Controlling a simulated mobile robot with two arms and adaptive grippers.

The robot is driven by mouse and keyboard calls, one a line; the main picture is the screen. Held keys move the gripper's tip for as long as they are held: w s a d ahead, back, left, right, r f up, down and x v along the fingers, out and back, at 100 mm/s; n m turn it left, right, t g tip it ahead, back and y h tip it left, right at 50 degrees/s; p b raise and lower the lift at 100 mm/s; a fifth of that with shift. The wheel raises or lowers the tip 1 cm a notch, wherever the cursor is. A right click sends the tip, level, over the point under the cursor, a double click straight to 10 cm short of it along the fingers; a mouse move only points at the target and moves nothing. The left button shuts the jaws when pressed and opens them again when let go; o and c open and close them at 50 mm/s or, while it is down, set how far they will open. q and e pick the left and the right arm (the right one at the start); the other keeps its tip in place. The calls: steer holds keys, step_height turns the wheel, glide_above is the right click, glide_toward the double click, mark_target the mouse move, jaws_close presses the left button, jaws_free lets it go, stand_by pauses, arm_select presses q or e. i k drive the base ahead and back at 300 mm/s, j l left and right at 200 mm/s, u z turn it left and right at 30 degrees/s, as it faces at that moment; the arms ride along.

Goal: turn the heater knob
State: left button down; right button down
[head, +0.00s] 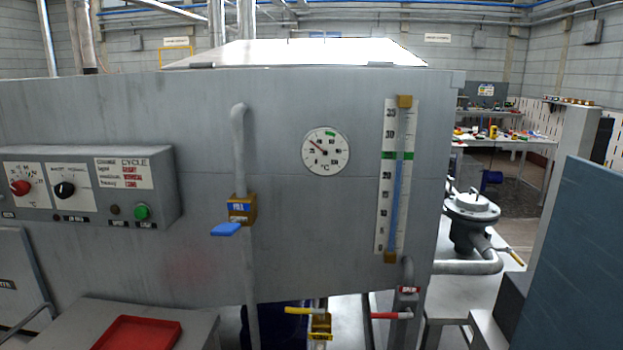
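A grey control box (150,195) is fixed to the front of the large grey tank at the left. It carries a red knob (20,187) on a white dial plate with marks around it, and a black knob (65,190) on a second white plate. The small labels below are too blurred to read surely, so I cannot be certain which is the heater knob; the red one sits on a numbered scale. A round temperature gauge (326,151) marked °C shows its red needle pointing to the upper left. Neither of my grippers is in view.
A green button (142,212) sits on the box. A fill pipe with a blue valve handle (226,229) stands right of it. A level gauge (397,180) is farther right. A red tray (137,333) lies below the box. Yellow (304,310) and red (388,315) valve handles are low down.

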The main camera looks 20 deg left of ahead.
mark_target(21, 188)
steer(key=u, duration=1.75)
